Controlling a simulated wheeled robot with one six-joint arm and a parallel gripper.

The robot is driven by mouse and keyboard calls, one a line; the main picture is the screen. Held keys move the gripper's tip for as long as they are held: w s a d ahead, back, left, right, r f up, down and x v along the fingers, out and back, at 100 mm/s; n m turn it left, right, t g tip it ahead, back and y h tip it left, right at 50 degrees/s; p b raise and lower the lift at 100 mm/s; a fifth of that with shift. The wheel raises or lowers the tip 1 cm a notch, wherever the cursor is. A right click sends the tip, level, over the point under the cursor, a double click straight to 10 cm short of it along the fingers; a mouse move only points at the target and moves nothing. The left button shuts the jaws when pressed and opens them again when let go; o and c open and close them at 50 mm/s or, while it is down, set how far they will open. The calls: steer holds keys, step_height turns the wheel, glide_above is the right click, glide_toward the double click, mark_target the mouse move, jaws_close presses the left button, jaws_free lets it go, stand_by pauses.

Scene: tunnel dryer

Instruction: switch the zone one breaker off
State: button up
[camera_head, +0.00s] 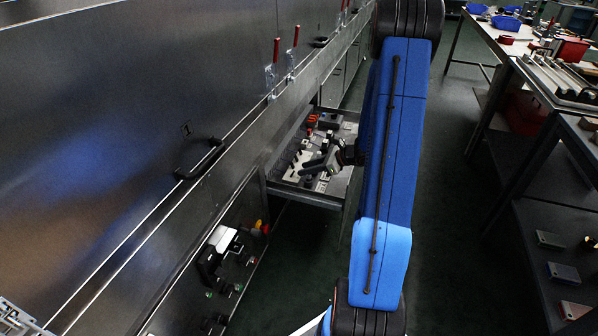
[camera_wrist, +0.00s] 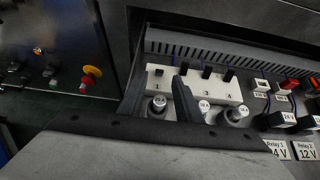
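The breaker strip is a white block (camera_wrist: 242,92) with a row of black toggles in the open drawer, labelled 1, 3 and 4; the label between 1 and 3 is hidden by a finger. The toggle above label 1 (camera_wrist: 160,72) stands at the left end; I cannot tell its on or off position. My gripper (camera_wrist: 157,92) is open, with one dark finger left of label 1 and the other to its right, over the strip. Contact cannot be told. In the head view my gripper (camera_head: 316,164) is over the drawer.
The open drawer (camera_head: 305,195) juts from the steel dryer wall. It also holds white-topped round parts (camera_wrist: 237,112), black relays (camera_wrist: 285,121) and a red part (camera_wrist: 289,84). A panel with a yellow-and-red emergency button (camera_head: 261,227) lies left. A workbench (camera_head: 510,46) stands right, with clear floor between.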

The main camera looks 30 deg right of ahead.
steer(key=v, duration=1.1)
steer(key=shift+s+d+r, duration=0.15)
steer(key=shift+s+d, duration=0.05)
steer(key=shift+s, duration=0.1)
steer(key=s+a+r+n+g, duration=0.35)
steer(key=a+r+n, duration=0.3)
steer(key=a, duration=0.45)
steer(key=s+a+r+n+g, duration=0.2)
steer(key=s+a+r+n, duration=0.4)
steer(key=a, duration=0.5)
steer(key=s+a+r+n+h, duration=0.3)
steer(key=s+n, duration=0.5)
steer(key=s+a+r+n+t+h, duration=0.1)
steer(key=s+a+r+n+h, duration=0.2)
steer(key=s+n, duration=0.4)
steer(key=shift+s+a+r+n+h, duration=0.3)
steer(key=shift+s+a+h, duration=0.25)
steer(key=shift+a, duration=0.25)
steer(key=shift+o, duration=1)
steer(key=shift+s+d, duration=0.1)
steer(key=shift+s, duration=0.05)
